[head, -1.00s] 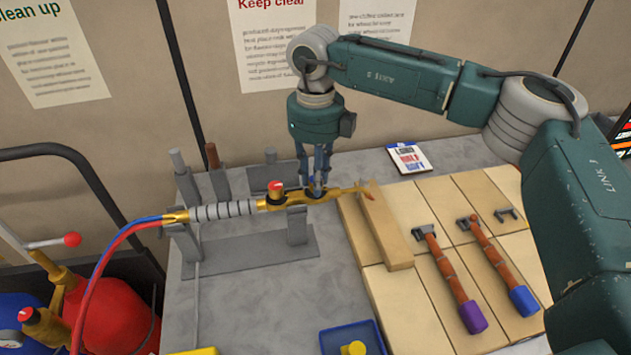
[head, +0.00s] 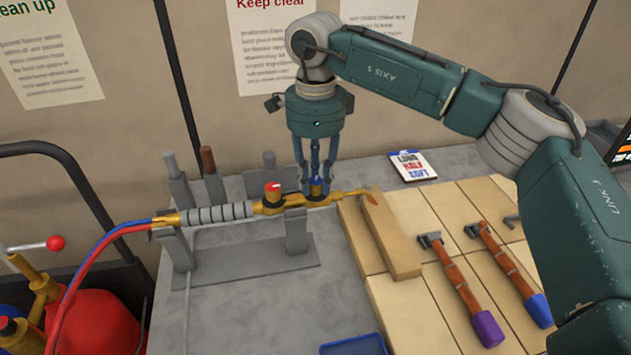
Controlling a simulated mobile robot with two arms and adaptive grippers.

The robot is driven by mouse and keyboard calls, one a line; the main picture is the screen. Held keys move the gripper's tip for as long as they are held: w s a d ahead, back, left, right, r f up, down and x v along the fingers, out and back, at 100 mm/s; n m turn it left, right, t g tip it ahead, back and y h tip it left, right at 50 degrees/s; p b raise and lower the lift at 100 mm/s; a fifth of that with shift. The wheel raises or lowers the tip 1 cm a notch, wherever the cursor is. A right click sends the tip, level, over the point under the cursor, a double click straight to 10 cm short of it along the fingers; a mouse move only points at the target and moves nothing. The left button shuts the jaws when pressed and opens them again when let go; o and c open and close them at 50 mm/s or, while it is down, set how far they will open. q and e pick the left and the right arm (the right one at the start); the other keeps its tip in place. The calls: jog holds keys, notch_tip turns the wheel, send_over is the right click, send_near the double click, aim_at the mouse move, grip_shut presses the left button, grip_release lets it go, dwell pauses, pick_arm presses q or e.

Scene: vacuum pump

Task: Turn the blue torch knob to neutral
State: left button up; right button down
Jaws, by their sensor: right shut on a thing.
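The brass torch (head: 345,196) lies level in a grey stand (head: 250,258), its tip pointing right over a wooden block. The blue torch knob (head: 319,184) sits on top of the torch, right of the red knob (head: 272,190). My right gripper (head: 317,186) points straight down with its fingers shut on the blue knob, which they partly hide. The knob's marking cannot be read. My left gripper is not in view.
A red and a blue hose (head: 98,247) run from the torch's left end. Two hammers (head: 463,290) lie on the fire bricks at right. A small card (head: 412,166) lies behind. Grey posts (head: 180,182) stand left of the gripper.

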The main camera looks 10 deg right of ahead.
aim_at(316, 180)
jog(key=n, duration=0.4)
jog(key=shift+w+r+n, duration=0.1)
jog(key=shift+r+n, duration=0.05)
jog(key=shift+n, duration=0.25)
dwell(0.4)
jog(key=c, duration=1.5)
grip_release()
jog(key=shift+b, duration=0.3)
jog(key=shift+o, duration=0.2)
notch_tip(316, 180, up, 12)
